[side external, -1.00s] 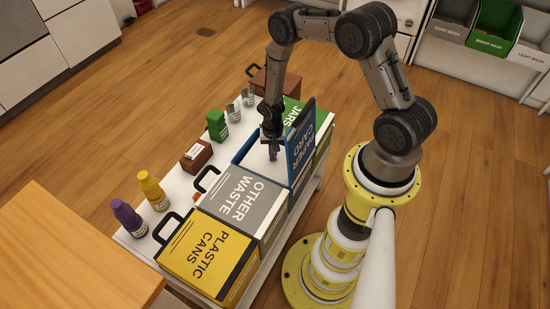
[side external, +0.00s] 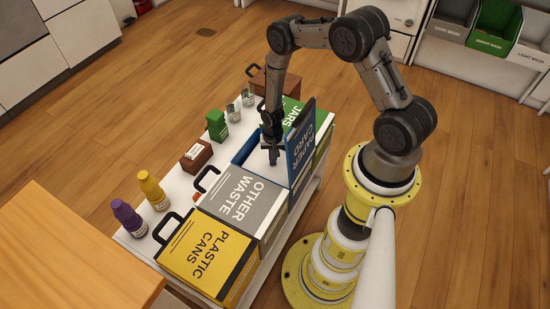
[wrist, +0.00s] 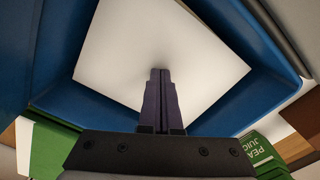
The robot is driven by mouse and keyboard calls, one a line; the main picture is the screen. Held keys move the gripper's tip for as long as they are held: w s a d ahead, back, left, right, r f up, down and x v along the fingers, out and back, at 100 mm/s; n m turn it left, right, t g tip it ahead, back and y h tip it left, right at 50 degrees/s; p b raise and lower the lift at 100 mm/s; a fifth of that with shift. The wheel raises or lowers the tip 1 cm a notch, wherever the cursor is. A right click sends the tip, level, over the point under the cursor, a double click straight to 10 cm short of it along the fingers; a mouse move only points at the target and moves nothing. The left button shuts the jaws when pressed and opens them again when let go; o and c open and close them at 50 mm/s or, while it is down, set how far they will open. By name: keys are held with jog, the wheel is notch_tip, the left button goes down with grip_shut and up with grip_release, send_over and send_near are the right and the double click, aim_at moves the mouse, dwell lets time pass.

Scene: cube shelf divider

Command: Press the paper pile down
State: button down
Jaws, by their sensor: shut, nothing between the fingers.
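The paper pile (wrist: 130,55) is a stack with a white, flat top inside the blue bin (wrist: 60,100). In the side view, the pile (side external: 257,163) shows as a white patch inside the bin. The bin's lid (side external: 301,150), marked PAPER CARD, stands open and upright on the right. My gripper (side external: 273,160) points down into the bin over the pile. In the wrist view, my gripper's fingers (wrist: 160,75) are together, empty, and overlap the sheet. I cannot tell whether the tips touch the paper.
The grey OTHER WASTE bin (side external: 245,207) and yellow PLASTIC CANS bin (side external: 208,258) stand in front, the green JARS bin (side external: 292,108) behind. A green carton (side external: 216,125), brown box (side external: 197,156), yellow bottle (side external: 153,190) and purple bottle (side external: 128,217) line the table's left side.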

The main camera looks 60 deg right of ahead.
jog(key=shift+f, duration=0.95)
notch_tip(320, 180, up, 14)
dwell(1.0)
